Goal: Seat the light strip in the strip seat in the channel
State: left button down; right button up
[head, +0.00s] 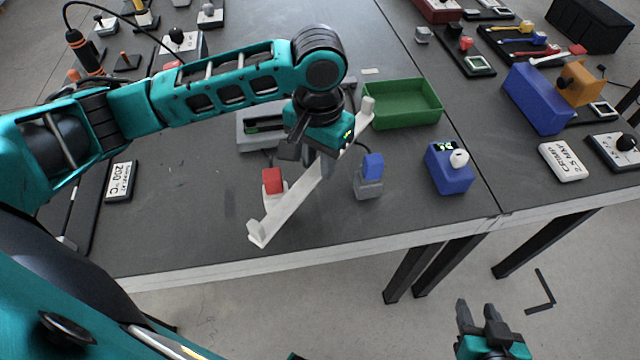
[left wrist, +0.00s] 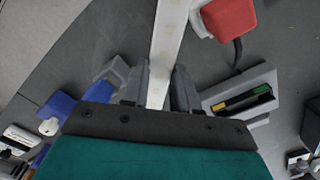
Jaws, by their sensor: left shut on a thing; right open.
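The light strip is a long white bar (head: 290,204) with a small upright block at each end. My left gripper (head: 312,158) is shut on it near its middle and holds it slantwise above the table. The strip also runs up between my left fingers (left wrist: 158,90) in the left wrist view (left wrist: 167,40). A grey block with a dark slot (head: 245,143), perhaps the channel, lies behind the gripper, partly hidden. In the left wrist view the block (left wrist: 215,97) shows green and orange pieces in its slot. My right gripper (head: 478,312) is open and empty, off the table's front edge.
A red-topped connector (head: 272,180) and a blue-topped one (head: 372,166) stand on either side of the strip. A green tray (head: 405,104) and a blue box with a white knob (head: 449,168) are to the right. A temperature sign (head: 120,182) lies left. The table's front left is clear.

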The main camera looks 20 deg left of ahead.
aim_at(319, 194)
pick_arm(q)
jog(key=shift+f+b, duration=0.65)
jog(key=shift+f, duration=2.85)
jog(key=shift+f, duration=0.1)
jog(key=c, duration=0.8)
grip_release()
jog(key=shift+c, duration=0.2)
